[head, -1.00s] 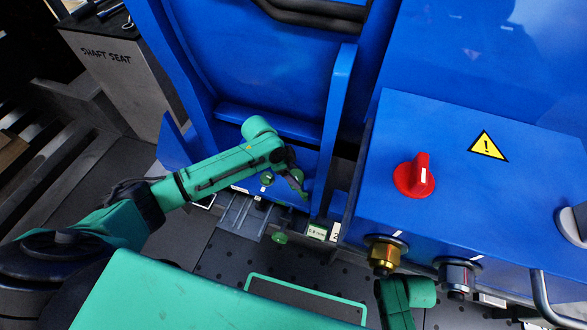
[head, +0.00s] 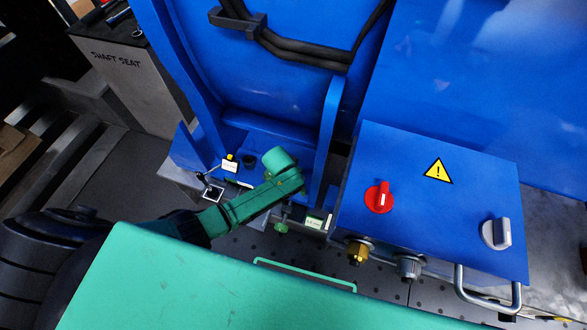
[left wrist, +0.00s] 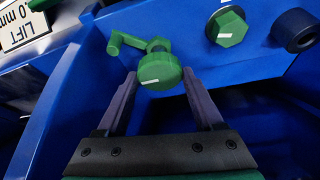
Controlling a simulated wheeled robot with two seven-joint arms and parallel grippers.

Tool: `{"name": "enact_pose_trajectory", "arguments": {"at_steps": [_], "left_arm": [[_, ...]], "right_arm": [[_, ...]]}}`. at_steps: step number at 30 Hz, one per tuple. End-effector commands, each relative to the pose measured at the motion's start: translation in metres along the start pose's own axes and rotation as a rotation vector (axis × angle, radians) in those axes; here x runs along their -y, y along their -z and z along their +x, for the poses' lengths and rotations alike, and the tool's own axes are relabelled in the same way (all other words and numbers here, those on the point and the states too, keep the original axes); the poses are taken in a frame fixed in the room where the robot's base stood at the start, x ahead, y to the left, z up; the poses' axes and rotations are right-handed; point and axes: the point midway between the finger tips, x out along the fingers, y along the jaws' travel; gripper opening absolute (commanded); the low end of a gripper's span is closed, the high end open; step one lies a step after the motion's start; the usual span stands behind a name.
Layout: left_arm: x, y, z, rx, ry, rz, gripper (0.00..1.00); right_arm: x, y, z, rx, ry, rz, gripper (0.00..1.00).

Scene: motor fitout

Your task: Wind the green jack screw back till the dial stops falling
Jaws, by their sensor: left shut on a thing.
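The jack screw shows in the left wrist view as a green round head (left wrist: 160,72) with a white index line. A small green crank arm (left wrist: 118,42) reaches out to its left. My left gripper (left wrist: 160,82) has its two dark fingers on either side of the green head and is shut on it. In the head view my left arm crosses in front of the blue frame and mostly hides the grip. A green knob (head: 281,227) shows below my wrist there. I cannot make out a dial reading. My right gripper is out of view.
A green hex head (left wrist: 228,28) and a dark round boss (left wrist: 295,30) sit right of the screw. A "LIFT" label (left wrist: 22,25) is at left. The blue control box (head: 430,215) with a red switch (head: 379,197) stands at right.

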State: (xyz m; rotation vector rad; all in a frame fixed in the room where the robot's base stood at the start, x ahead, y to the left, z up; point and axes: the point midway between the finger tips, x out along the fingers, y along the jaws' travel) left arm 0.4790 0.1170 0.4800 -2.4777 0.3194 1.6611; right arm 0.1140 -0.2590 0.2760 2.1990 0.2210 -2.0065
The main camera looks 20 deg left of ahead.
Motion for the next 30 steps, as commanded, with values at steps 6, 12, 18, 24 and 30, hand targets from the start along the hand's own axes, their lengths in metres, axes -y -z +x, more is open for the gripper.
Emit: {"name": "enact_pose_trajectory", "arguments": {"at_steps": [6,12,18,24,30], "left_arm": [[-0.0029,0.002,-0.0014,-0.002,0.061,-0.157,0.13],[-0.0027,0.0028,-0.001,-0.005,0.103,-0.256,0.13],[-0.0025,0.0031,-0.0009,-0.005,0.125,-0.305,0.13],[-0.0019,0.0036,-0.001,-0.007,0.131,-0.321,0.13],[-0.0017,0.004,-0.0012,-0.007,0.132,-0.321,0.13]], "right_arm": [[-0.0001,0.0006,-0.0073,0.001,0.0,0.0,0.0],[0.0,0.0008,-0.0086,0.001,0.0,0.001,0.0],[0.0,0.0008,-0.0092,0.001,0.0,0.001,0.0],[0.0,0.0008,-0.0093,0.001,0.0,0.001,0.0],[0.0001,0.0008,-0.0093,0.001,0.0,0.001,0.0]]}}
